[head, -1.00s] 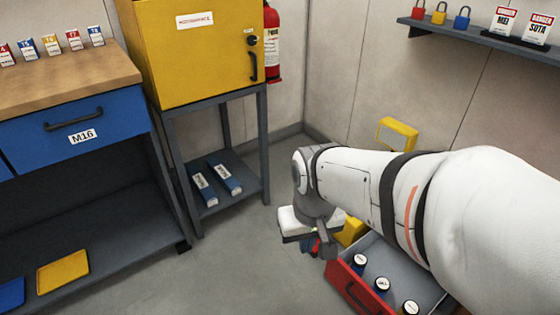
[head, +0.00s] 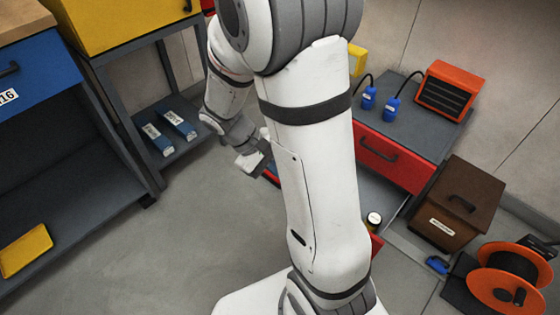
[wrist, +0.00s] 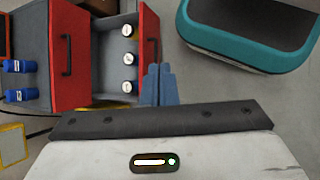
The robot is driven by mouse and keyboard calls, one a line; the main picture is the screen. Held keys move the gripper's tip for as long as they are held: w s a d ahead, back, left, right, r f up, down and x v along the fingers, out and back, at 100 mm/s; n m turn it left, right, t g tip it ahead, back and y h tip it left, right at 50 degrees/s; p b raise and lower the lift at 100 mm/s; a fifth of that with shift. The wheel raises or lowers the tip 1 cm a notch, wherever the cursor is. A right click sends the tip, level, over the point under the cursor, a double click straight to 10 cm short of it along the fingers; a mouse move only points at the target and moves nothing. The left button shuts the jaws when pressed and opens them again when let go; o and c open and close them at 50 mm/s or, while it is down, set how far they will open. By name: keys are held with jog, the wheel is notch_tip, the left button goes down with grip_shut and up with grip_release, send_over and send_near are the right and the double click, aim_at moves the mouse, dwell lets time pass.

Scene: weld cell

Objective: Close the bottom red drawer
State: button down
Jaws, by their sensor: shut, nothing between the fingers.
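The bottom red drawer is pulled open. My gripper (wrist: 158,82) is shut and empty, close by one end of the bottom drawer's front; contact is unclear. It also shows in the head view (head: 262,163).
The cabinet top (head: 415,130) carries an orange-red unit (head: 450,90) and two blue cylinders (head: 368,98). A brown box (head: 460,205) and an orange cable reel (head: 510,262) stand at right. Bare floor lies left of my arm, before a shelf stand (head: 160,125).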

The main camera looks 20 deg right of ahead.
jog(key=w+f+n+t+h+b, duration=0.1)
jog(key=w+f+n+t+h, duration=0.4)
jog(key=f, duration=0.7)
jog(key=f+n+t+h+b, duration=0.2)
jog(key=f+n, duration=0.5)
jog(key=f, duration=0.5)
jog(key=w+f+n+t+h+b, duration=0.1)
jog(key=w+f+n+t+h, duration=0.4)
jog(key=f, duration=0.7)
jog(key=w+d+b, duration=0.1)
jog(key=d+b, duration=0.1)
jog(key=d, duration=0.4)
jog(key=w+d+n+y+b, duration=0.1)
jog(key=w+d+b, duration=0.1)
jog(key=d, duration=0.5)
jog(key=shift+d+f+g+b, duration=0.3)
jog(key=shift+g+b, duration=0.1)
jog(key=shift+b, duration=0.35)
